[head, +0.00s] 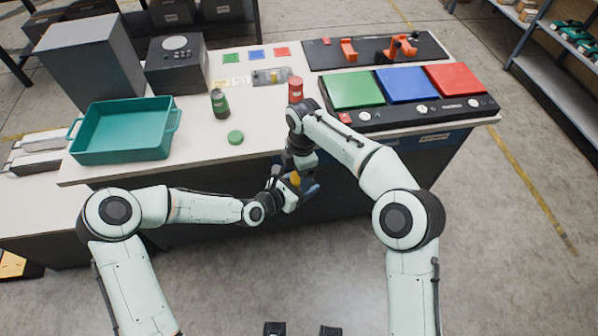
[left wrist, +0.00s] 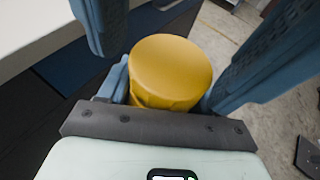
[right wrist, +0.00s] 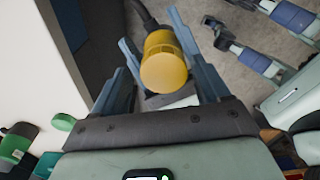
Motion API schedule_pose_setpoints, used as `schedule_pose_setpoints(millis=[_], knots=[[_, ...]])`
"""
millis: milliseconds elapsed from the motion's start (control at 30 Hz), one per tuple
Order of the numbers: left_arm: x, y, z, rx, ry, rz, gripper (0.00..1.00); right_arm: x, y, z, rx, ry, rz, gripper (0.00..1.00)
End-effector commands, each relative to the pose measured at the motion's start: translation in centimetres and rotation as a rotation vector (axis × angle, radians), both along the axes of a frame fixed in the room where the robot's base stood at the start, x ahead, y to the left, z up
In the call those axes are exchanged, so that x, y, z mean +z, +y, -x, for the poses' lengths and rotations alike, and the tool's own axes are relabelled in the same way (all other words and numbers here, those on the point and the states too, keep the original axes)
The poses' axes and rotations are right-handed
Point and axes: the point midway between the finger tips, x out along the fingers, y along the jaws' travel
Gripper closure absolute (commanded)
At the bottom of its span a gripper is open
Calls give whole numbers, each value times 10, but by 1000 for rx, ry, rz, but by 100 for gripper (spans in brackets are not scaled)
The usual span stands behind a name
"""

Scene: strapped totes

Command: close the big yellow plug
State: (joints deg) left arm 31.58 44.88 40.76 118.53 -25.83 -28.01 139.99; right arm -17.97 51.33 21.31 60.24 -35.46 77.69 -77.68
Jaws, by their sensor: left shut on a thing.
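A big yellow plug (head: 295,179), a short cylinder, is held off the front of the table in the head view. In the left wrist view the yellow plug (left wrist: 170,72) sits between the fingers of my left gripper (head: 287,190), which is shut on it. Its round end faces that camera. In the right wrist view the plug (right wrist: 163,62) has a ribbed band. My right gripper (head: 304,178) is above and close by, its blue fingers spread on either side of the plug with gaps. I cannot tell whether a separate part is inside the grip.
The white table holds a teal tote (head: 125,130), a green jar (head: 220,104), a green lid (head: 236,138), a red jar (head: 295,90) and a panel with green, blue and red plates (head: 407,87). Open floor lies in front and right.

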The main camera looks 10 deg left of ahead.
Motion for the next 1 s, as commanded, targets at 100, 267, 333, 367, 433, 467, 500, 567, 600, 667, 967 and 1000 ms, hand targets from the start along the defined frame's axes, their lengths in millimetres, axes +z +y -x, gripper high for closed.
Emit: schedule_pose_setpoints(millis=[100, 267, 333, 367, 433, 467, 500, 567, 600, 667, 967, 1000], knots=[[1, 2, -3, 8, -4, 1, 100, 0, 1, 2, 3, 8, 1, 20], [1, 3, -3, 11, -6, 1, 100, 2, 1, 3, 4, 10, 1, 20], [1, 3, -4, 11, -5, 1, 100, 9, 2, 2, 4, 8, 0, 20], [1, 3, -4, 11, -5, 1, 100, 14, 2, 2, 4, 7, -2, 20], [1, 3, -3, 11, -4, 0, 100, 24, 2, 2, 4, 7, -2, 20], [1, 3, -3, 10, -4, 0, 100, 28, 1, 1, 4, 7, -1, 20], [1, 3, -3, 10, -4, 0, 100, 33, 1, 1, 4, 6, -1, 20], [1, 3, -3, 9, -4, 0, 100, 39, 0, 0, 4, 7, 0, 20], [1, 2, -3, 9, -4, 0, 100, 42, 0, 0, 5, 6, 0, 20], [1, 2, -3, 8, -4, 1, 100, 44, 0, 0, 4, 7, 0, 20], [1, 2, -2, 7, -4, 1, 100, 45, -1, 0, 3, 6, 1, 0], [1, 2, -2, 7, -4, 1, 100, 45, -1, 0, 3, 6, 1, 0]])
